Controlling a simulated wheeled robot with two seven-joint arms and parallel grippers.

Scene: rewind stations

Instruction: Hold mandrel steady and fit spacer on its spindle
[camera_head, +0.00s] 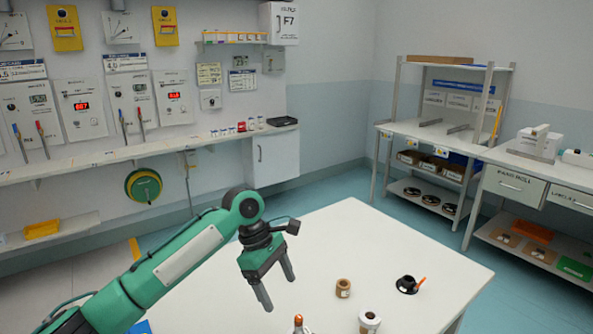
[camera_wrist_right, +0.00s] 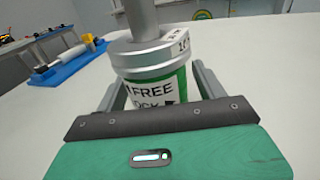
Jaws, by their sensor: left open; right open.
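In the right wrist view the mandrel (camera_wrist_right: 152,88) stands upright, with a silver flange, a grey spindle (camera_wrist_right: 141,18) rising from it, and a green and white label reading FREE and LOCK. My right gripper (camera_wrist_right: 158,82) is open, with its fingers on either side of the mandrel. Contact cannot be told. My left gripper (camera_head: 279,291) is open and empty above the white table in the head view. A short brown hollow roll (camera_head: 343,288), possibly the spacer, stands on the table to its right. A metal piece with an orange tip (camera_head: 298,322) shows at the bottom edge.
A blue tray (camera_wrist_right: 70,68) shows in the right wrist view. Shelves (camera_head: 430,130) and wall panels stand behind. The table's far part is clear.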

